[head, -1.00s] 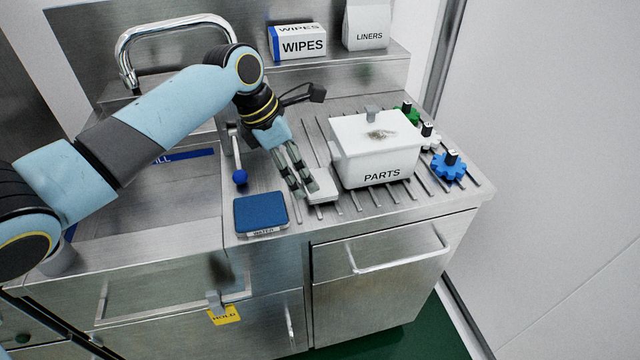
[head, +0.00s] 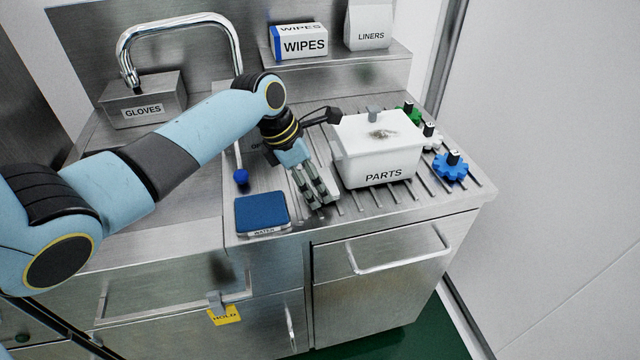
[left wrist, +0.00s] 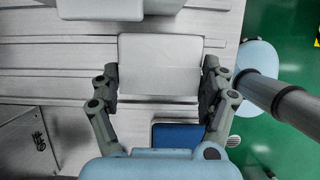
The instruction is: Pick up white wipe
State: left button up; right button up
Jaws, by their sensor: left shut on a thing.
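The white wipe (left wrist: 160,65) is a flat, pale rectangle between the two fingers of my left gripper (left wrist: 160,85) in the left wrist view. The fingers press on its two opposite sides. In the head view my left gripper (head: 321,200) points down at the ribbed drainboard, left of the PARTS tub. Its fingers hide most of the wipe there. I cannot tell whether the wipe touches the drainboard. My right gripper is not in view.
The white PARTS tub (head: 376,160) stands close to the right of the gripper. A blue pad (head: 262,212) marked WATER lies to its left. Green, white and blue knobs (head: 451,166) stand at right. A WIPES box (head: 299,43) and LINERS bag (head: 369,27) sit on the back shelf.

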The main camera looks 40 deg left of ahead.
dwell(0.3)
pick_arm(q)
notch_tip(320, 180, up, 18)
jog(key=p, duration=0.1)
dwell(0.4)
